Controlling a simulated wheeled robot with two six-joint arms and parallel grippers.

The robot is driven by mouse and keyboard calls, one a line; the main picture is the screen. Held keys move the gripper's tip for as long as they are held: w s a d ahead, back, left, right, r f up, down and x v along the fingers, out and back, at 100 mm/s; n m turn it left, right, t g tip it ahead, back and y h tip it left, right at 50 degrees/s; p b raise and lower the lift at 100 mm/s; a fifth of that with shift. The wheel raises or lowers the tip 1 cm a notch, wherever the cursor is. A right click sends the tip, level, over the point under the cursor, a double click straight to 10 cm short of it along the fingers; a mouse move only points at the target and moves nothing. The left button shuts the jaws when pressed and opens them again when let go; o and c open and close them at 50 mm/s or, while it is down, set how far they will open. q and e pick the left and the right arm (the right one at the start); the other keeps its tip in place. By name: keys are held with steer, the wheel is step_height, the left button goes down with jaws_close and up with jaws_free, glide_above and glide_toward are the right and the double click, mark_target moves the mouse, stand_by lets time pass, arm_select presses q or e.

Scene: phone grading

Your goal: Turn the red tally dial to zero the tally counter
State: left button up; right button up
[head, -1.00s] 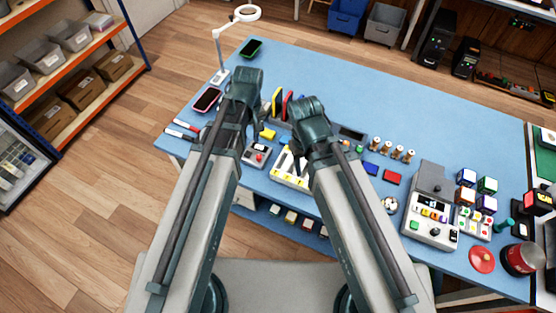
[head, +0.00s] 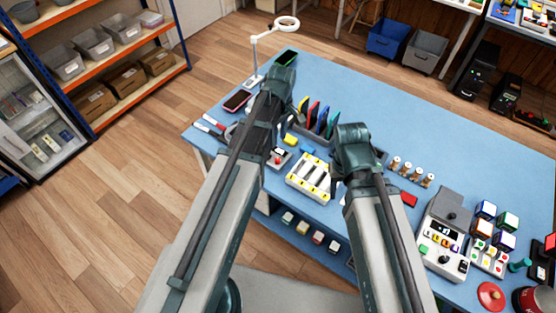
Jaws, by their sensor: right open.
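A small grey box with a red round knob (head: 277,159) sits near the bench's front edge, partly behind my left arm. It may be the tally counter with its red dial; I cannot read any label or digits. My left gripper (head: 282,77) is above the far left of the bench, beyond the box; its fingers are hidden, so its opening does not show. My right gripper (head: 351,136) is open above the bench, right of the box and apart from it. Neither gripper visibly touches the box or holds anything.
A white tray with yellow parts (head: 312,178) lies right of the box. Upright coloured slabs (head: 322,118) stand behind it. A grey machine (head: 444,236) and a red round button (head: 491,295) are at right. A lamp (head: 254,60) stands at the back left.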

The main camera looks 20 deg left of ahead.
mark_target(278, 159)
arm_select(q)
steer(key=f+b, duration=1)
steer(key=f, duration=0.1)
steer(key=shift+s+a+f, duration=0.15)
steer(key=shift+s, duration=0.05)
arm_select(e)
step_height(278, 159, down, 11)
steer(key=shift+f, duration=0.15)
arm_select(q)
jaws_close()
